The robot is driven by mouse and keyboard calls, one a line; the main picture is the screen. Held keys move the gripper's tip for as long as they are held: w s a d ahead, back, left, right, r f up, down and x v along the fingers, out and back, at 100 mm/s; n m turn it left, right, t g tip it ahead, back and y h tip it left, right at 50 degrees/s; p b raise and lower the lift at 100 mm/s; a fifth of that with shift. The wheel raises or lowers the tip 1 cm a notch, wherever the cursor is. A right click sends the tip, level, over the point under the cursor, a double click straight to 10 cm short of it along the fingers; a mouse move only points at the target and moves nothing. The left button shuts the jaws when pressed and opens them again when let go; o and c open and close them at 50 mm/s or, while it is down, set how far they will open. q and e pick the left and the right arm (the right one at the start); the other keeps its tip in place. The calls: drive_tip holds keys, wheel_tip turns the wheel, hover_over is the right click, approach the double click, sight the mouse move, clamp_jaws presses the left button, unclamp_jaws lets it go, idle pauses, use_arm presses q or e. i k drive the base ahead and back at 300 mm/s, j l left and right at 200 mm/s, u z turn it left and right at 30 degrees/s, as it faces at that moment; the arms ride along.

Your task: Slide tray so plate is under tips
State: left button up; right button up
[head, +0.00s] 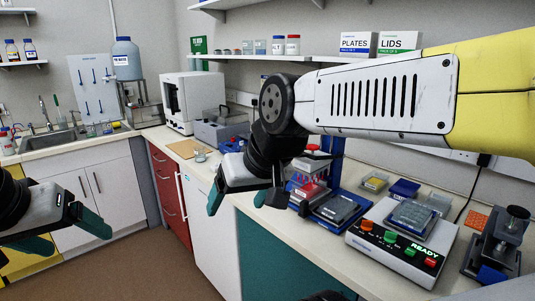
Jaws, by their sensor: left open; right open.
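A blue tray (325,222) lies on the bench at the foot of a blue upright stand (337,147). A grey plate (338,208) sits on its right part. A red rack or block (307,191) sits to the left of the plate. A pipette head with red and white tips (311,165) hangs from the stand above the red block, left of the plate. My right gripper (240,207) is open and empty in front of the bench, left of the tray; my arm hides part of the stand. My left gripper (80,240) is open and empty at lower left, far from the tray.
A white console (400,252) with coloured buttons and a lit "READY" stands right of the tray, with another grey plate (412,217) on it. A dark instrument (496,247) stands at far right. Open floor lies at lower left.

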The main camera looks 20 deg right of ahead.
sight(307, 208)
drive_tip(key=z, duration=1.3)
